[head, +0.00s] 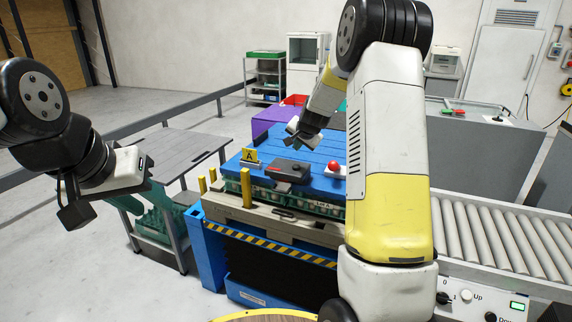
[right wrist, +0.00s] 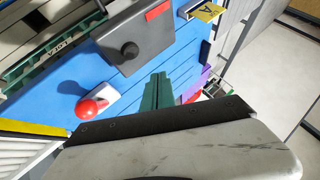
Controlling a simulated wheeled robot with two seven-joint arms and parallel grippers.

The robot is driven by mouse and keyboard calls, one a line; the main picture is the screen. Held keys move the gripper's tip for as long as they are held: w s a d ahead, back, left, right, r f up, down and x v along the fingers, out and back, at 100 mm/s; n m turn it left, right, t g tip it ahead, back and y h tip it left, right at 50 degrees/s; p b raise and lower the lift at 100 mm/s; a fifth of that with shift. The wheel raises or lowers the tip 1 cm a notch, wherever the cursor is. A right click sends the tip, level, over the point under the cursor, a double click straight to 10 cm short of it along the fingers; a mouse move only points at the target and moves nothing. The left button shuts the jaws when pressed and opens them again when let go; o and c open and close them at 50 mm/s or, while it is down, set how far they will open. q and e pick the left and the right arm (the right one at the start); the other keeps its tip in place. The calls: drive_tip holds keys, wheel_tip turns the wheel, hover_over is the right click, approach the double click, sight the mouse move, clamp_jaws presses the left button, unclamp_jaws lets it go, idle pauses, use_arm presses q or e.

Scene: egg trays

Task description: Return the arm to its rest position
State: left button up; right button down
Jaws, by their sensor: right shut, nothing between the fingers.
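My right gripper (head: 293,134) hangs over the back part of the blue top (head: 318,148) of the workstation, behind a dark grey box (head: 289,170). It is shut and holds nothing. The right arm reaches forward and covers part of the blue top in the head view. My left gripper (head: 108,205) is at the left, apart from the workstation, near a grey side table (head: 172,150). Whether its fingers are open cannot be made out.
A red knob (head: 333,166) and a yellow "A" sign (head: 249,156) stand on the blue top. Green egg trays (head: 322,207) lie beneath it. Yellow posts (head: 213,174) rise at its left. A roller conveyor (head: 500,235) lies right. Purple bin (head: 270,120) behind.

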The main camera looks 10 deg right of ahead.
drive_tip(key=shift+r, duration=0.25)
drive_tip(key=s+a+r+n+g+y, duration=0.1)
drive_tip(key=s+a+r+n, duration=0.15)
drive_tip(key=s+r, duration=0.5)
drive_tip(key=s+a+r+n+y, duration=0.1)
drive_tip(key=s+a+r+n, duration=0.3)
drive_tip(key=s, duration=0.7)
drive_tip(key=s+a+n+g, duration=0.1)
drive_tip(key=s+n+g, duration=0.1)
drive_tip(key=s, duration=2.2)
drive_tip(key=shift+s+a+n, duration=0.2)
drive_tip(key=shift+s+n, duration=0.15)
drive_tip(key=shift+s, duration=0.05)
